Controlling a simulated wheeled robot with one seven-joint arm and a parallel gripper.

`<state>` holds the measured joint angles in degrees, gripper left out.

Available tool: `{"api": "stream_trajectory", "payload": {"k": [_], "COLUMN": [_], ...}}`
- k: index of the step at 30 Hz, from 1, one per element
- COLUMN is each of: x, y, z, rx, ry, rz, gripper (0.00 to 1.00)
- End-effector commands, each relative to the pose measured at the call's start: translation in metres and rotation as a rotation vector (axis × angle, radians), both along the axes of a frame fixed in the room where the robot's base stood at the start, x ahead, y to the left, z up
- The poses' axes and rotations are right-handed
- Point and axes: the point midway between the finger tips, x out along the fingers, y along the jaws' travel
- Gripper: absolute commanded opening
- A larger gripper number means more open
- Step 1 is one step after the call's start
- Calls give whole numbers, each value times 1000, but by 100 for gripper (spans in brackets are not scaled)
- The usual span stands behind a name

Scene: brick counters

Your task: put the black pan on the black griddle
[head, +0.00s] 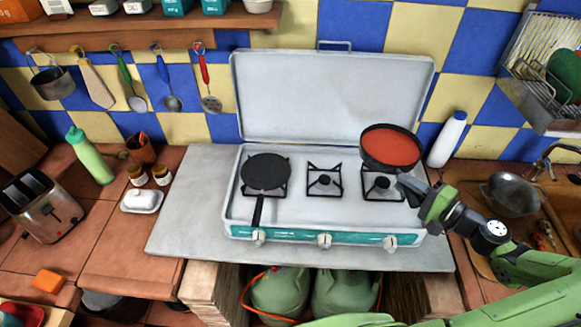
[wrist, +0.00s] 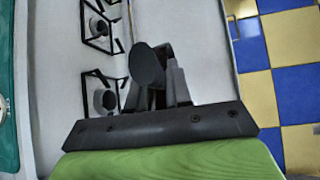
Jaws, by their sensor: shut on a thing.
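The black pan (head: 390,149) has a red inside and is at the right end of the stove, in front of the raised lid. It appears raised behind the right burner. My gripper (head: 411,188) is at its near right edge, shut on its handle. In the wrist view the dark, round-ended handle (wrist: 148,68) shows between the fingers; the pan's bowl cannot be made out there. The black griddle (head: 266,171), round and flat, lies on the left burner with its handle toward the front.
The middle burner (head: 324,180) is bare, between pan and griddle. The stove's lid (head: 333,95) stands up behind. A white bottle (head: 447,139) stands right of the pan. A sink bowl (head: 514,193) and dish rack (head: 540,70) are farther right.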

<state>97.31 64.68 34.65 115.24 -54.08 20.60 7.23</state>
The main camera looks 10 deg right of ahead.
Motion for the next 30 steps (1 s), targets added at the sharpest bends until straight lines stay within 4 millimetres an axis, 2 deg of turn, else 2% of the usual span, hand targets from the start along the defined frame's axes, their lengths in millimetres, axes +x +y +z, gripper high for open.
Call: {"api": "stream_trajectory", "payload": {"k": [5,8,12,18,21,25,30], "x": [39,64,95,124,130,133,133], "y": [42,74,127,198,220,232,233], "z": [-5,-7,-6,0,5,4,-31], "rx": [-9,-10,-13,-8,-5,-1,3], "ry": [-20,-24,-28,-24,-21,-15,-13], "rz": [175,293,469,675,733,765,767], "gripper": [0,0,0,0,0,0,0]}}
